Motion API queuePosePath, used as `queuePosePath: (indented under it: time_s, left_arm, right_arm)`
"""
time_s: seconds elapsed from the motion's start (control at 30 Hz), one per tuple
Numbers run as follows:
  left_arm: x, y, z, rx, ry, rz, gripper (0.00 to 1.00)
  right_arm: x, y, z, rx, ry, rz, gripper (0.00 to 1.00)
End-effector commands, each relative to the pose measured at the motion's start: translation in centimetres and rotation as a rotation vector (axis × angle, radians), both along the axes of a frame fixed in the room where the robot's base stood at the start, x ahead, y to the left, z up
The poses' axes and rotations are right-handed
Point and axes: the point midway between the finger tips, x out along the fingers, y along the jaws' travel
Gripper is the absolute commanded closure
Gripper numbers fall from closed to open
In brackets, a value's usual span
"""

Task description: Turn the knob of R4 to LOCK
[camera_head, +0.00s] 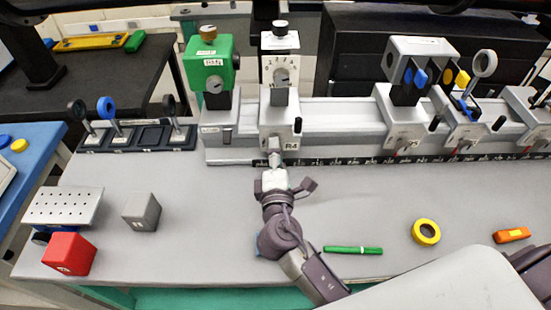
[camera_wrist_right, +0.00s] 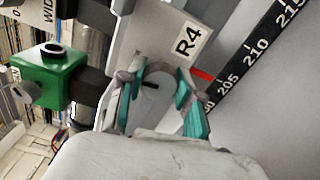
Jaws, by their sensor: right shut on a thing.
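The R4 carriage (camera_head: 270,128) is a grey block on the rail, with its R4 label at the lower right. It carries a white unit (camera_head: 280,66) with a dial. The R4 label (camera_wrist_right: 187,41) is large in the right wrist view. My right gripper (camera_head: 275,168) is at the front face of the R4 carriage. In the right wrist view its teal-padded fingers (camera_wrist_right: 158,95) are shut on the grey R4 knob (camera_wrist_right: 154,76), one finger on each side. A dark mark shows on the knob; no LOCK lettering is readable. My left gripper is not in view.
A green unit (camera_head: 209,65) stands close left of R4 on the rail. The R5 carriage (camera_head: 399,122) is farther right. A scale strip (camera_head: 350,161) runs along the rail front. A green pen (camera_head: 352,250), yellow ring (camera_head: 426,232) and grey cube (camera_head: 142,212) lie on the bench.

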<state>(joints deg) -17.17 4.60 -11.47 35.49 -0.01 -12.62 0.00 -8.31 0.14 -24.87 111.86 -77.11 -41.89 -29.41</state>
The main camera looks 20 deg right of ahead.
Motion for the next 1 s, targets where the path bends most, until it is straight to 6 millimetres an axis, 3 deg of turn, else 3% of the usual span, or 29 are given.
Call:
queuePosePath:
  time_s: [0.3,0.87,0.9,1.0]
  left_arm:
    - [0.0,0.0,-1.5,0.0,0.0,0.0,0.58]
    - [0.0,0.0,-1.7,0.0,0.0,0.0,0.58]
    - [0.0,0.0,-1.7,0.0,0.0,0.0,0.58]
    - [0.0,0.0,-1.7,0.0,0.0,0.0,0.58]
  right_arm:
    - [0.0,0.0,-0.2,0.124,-0.033,0.0,1.0]
    - [0.0,0.0,0.0,0.15,-0.041,0.0,1.0]
    - [0.0,0.0,0.0,0.15,-0.041,0.0,0.6]
    - [0.0,0.0,0.0,0.149,-0.041,0.0,0.43]
